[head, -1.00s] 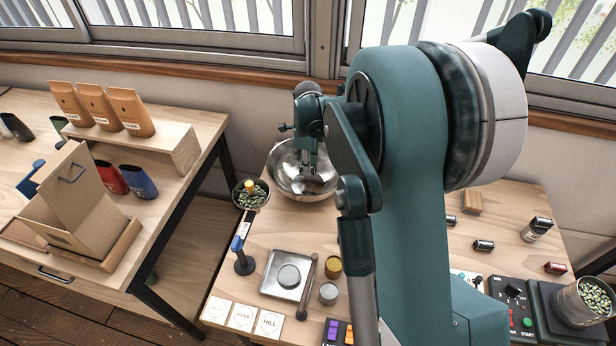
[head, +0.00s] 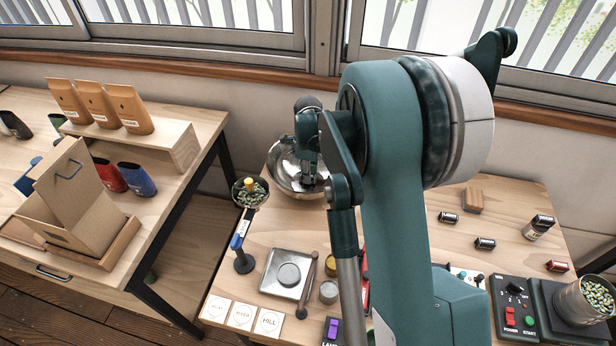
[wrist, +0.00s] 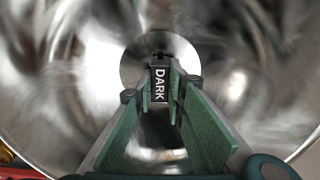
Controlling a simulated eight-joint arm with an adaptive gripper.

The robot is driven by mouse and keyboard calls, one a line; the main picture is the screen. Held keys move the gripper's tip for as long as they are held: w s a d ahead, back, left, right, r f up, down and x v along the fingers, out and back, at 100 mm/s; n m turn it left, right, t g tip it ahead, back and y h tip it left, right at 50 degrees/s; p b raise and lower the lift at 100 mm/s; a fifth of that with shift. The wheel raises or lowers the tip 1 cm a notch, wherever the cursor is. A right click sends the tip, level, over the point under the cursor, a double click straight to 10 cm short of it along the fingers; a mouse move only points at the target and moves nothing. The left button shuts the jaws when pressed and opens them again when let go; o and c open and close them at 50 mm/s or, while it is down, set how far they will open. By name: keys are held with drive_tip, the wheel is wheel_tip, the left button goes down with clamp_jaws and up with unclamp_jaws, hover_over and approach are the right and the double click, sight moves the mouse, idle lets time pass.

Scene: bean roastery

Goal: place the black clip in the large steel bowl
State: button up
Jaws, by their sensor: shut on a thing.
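The large steel bowl (head: 284,168) stands at the far left corner of the right-hand table, partly covered by my arm. In the wrist view, its shiny inner wall (wrist: 60,75) surrounds my gripper. My gripper (wrist: 160,92) points down into the bowl and is shut on the black clip (wrist: 157,80). The clip has a white DARK label and shows between the green finger pads, over the bowl's bottom. I cannot tell whether the clip touches the bottom. In the head view, my gripper (head: 309,182) is over the bowl and the held clip is hidden.
A small dark bowl of green beans (head: 250,193) stands close to the steel bowl's left. A blue-handled tamper (head: 242,254), a scale (head: 285,273) and small tins are nearer. Other small dark clips (head: 485,243) and a wooden block (head: 472,200) lie to the right.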

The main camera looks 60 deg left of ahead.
drive_tip(key=shift+f, duration=0.35)
drive_tip(key=o, duration=0.7)
drive_tip(key=shift+c, duration=0.2)
drive_tip(key=shift+r, duration=0.15)
wheel_tip(320, 180, up, 12)
drive_tip(key=p, duration=0.1)
drive_tip(key=shift+p, duration=0.35)
idle(0.5)
idle(0.4)
